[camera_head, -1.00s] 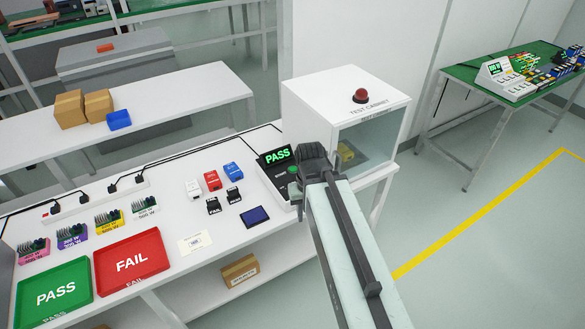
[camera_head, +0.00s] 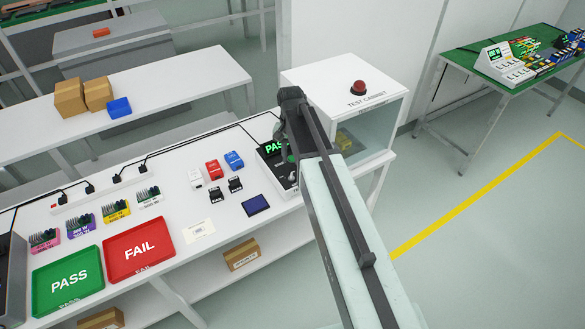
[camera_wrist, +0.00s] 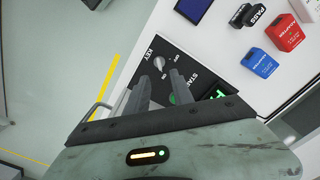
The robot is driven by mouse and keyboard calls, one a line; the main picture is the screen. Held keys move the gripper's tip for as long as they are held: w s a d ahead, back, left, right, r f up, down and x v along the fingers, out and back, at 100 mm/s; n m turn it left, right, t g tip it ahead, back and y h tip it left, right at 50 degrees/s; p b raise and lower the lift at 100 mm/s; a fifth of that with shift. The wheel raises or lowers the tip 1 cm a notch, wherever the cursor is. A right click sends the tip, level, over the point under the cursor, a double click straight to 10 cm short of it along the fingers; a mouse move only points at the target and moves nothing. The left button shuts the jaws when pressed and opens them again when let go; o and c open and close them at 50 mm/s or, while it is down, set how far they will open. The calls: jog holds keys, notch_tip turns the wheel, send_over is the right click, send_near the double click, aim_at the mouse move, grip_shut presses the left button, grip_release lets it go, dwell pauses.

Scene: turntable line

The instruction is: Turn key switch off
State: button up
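The key switch (camera_wrist: 158,62) is a small light knob on the dark panel of the test unit, beside the printed words KEY, OFF and ON. It shows in the wrist view; its exact setting is hard to read. My gripper (camera_wrist: 159,75) is open, with its two grey fingers apart and their tips close to the knob. I cannot tell whether they touch it. A green start button (camera_wrist: 173,98) lies by the right finger, partly hidden. In the head view the test unit's display (camera_head: 273,147) reads PASS, partly covered by my arm, and the fingertips are not clear.
Red (camera_head: 213,170) and blue (camera_head: 234,160) blocks, a dark blue plate (camera_head: 256,205), and the FAIL tray (camera_head: 140,250) and PASS tray (camera_head: 68,281) are on the bench.

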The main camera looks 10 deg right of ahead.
aim_at(291, 176)
notch_tip(291, 176, down, 8)
jog(key=b, duration=0.8)
jog(key=shift+f, duration=0.1)
grip_shut()
